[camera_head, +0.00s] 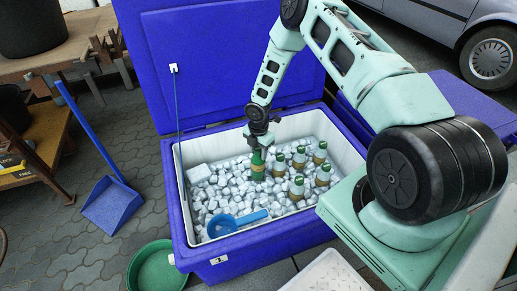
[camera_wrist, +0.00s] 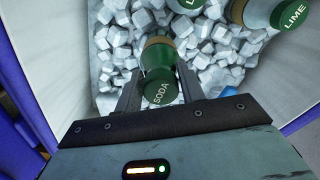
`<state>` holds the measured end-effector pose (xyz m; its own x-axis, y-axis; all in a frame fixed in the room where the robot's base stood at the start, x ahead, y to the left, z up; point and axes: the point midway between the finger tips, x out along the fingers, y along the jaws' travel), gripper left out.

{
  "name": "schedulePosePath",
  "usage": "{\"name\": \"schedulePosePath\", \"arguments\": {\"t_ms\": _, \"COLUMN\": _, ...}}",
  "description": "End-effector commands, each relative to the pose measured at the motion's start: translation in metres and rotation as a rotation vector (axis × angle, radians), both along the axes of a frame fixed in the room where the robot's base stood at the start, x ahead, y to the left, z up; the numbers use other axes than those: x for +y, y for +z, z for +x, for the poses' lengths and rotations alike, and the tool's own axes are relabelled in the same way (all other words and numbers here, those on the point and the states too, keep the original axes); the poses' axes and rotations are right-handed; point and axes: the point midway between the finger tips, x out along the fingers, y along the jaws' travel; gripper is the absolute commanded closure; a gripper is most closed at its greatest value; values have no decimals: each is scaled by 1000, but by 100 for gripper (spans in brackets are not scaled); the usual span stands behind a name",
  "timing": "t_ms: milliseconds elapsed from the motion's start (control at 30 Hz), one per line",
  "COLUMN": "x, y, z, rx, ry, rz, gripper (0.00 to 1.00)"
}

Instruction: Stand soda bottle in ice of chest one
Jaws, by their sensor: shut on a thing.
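The soda bottle (camera_head: 257,172), with a green top and tan band, is upright inside chest one (camera_head: 206,258), a blue ice chest with a white inside and a "1" label. My gripper (camera_head: 259,147) is above the bottle and shut on its top. In the wrist view the cap of the soda bottle (camera_wrist: 160,90), marked SODA, sits between the two fingers of my gripper (camera_wrist: 160,85). The bottle's lower end meets the ice (camera_head: 220,190) in the picture; how deep it sits is hidden.
Several similar bottles (camera_head: 297,187) stand in the ice to the right; one lime bottle (camera_wrist: 281,15) shows in the wrist view. A blue scoop (camera_head: 238,222) lies on the ice at the front. The open lid (camera_head: 205,60) rises behind. Ice left of the soda bottle is free of bottles.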

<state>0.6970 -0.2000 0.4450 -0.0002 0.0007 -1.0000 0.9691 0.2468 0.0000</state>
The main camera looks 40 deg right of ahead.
Motion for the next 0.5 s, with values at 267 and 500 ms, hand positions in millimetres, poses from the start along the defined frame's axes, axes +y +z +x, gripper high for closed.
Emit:
{"name": "schedulePosePath", "arguments": {"t_ms": 267, "x": 0, "y": -35, "z": 0, "rx": 1, "ry": 0, "rz": -1, "gripper": 84}}
{"name": "schedulePosePath", "arguments": {"t_ms": 500, "x": 0, "y": -53, "z": 0, "rx": 0, "ry": 0, "rz": -1, "gripper": 84}}
